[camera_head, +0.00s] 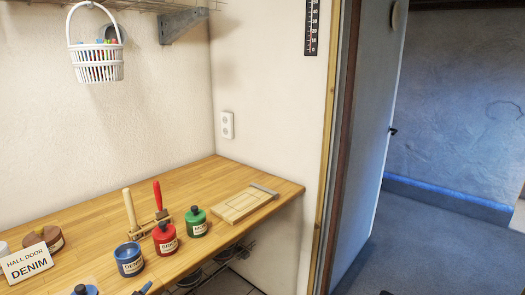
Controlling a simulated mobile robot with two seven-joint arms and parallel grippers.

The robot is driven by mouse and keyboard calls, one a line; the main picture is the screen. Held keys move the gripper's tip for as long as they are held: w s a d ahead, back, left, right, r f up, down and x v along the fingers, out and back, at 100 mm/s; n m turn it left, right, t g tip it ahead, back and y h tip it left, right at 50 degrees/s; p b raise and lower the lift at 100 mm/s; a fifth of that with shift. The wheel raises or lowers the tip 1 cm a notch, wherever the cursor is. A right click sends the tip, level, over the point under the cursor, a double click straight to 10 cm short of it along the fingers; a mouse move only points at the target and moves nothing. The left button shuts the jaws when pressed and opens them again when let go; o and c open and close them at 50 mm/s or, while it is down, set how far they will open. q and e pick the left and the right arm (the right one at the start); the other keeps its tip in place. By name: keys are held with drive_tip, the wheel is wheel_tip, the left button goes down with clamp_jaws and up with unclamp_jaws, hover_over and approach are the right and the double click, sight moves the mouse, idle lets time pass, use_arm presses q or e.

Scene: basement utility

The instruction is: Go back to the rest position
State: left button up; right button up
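Neither of my grippers shows clearly in the head view. A small dark shape cut off at the bottom edge, right of centre, is too little to identify. The wooden workbench (85,219) runs along the wall at left. On it stand a blue jar (130,266), a red jar (165,245) and a green jar (196,228), all labelled. A wooden rack (147,228) behind them has a red handle (157,195) and a pale wooden handle (129,207) upright at it. A card (27,263) reads "HALL DOOR DENIM".
A wooden board (240,206) lies near the bench's right end. A brown round container (43,238) stands behind the card; another blue-topped item (84,290) is cut off below. A white basket (97,63) hangs from the shelf. An open door (372,130) and clear floor (430,250) are at right.

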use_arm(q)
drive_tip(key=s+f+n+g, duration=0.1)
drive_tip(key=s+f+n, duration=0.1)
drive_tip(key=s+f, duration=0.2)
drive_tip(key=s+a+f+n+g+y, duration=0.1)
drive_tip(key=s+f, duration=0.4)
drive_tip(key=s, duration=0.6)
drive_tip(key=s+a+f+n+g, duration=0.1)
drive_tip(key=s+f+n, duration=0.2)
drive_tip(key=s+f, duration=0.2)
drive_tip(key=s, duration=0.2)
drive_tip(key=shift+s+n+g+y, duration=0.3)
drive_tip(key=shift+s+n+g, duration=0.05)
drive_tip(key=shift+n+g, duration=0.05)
